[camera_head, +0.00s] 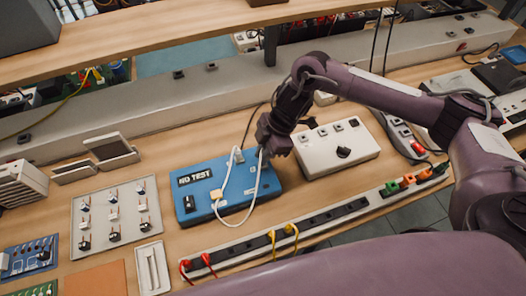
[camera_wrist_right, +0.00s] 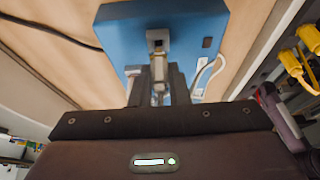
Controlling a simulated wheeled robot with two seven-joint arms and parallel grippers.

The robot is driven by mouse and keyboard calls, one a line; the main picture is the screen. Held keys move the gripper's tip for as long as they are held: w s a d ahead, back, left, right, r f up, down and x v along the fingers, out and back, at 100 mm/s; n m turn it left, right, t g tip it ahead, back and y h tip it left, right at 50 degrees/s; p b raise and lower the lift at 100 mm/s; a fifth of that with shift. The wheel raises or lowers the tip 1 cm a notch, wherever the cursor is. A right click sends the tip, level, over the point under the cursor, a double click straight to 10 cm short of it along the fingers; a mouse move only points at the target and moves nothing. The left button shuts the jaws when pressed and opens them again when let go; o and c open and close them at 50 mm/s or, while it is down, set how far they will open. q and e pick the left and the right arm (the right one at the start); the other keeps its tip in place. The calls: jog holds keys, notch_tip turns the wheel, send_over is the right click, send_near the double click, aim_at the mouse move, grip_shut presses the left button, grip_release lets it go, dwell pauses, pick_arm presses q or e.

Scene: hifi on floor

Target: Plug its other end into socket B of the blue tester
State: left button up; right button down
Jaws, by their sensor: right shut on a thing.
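The blue tester (camera_head: 240,196) lies on the bench with a display (camera_head: 195,176) reading "NO TEST". A white cable (camera_head: 249,207) loops over its top. One pale plug (camera_head: 216,194) sits on the tester's top, left of the middle. My right gripper (camera_head: 268,148) is above the tester's back right part, shut on the cable's end plug. In the wrist view the fingers (camera_wrist_right: 160,84) point at the blue tester (camera_wrist_right: 115,42), with the pale plug (camera_wrist_right: 158,93) between them. A grey socket piece (camera_wrist_right: 156,40) lies just beyond the tips. I cannot tell whether plug and socket touch. My left gripper is not in view.
A white box (camera_head: 335,152) with black sockets stands right of the tester. A long power strip (camera_head: 330,214) with red, yellow, orange and green plugs runs in front. A panel of switches (camera_head: 112,218) and a small white tray (camera_head: 151,266) lie to the left. A shelf (camera_head: 150,40) spans the back.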

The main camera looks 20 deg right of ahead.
jog(key=shift+f+b, duration=0.4)
jog(key=shift+f, duration=0.4)
dwell(0.8)
jog(key=shift+f+p, duration=0.25)
jog(key=shift+p, duration=0.2)
dwell(2.3)
jog(key=c, duration=1.3)
grip_release()
jog(key=a+p+v, duration=0.1)
jog(key=p+v, duration=0.2)
jog(key=v, duration=0.9)
jog(key=shift+a+r, duration=0.25)
jog(key=shift+r, duration=0.35)
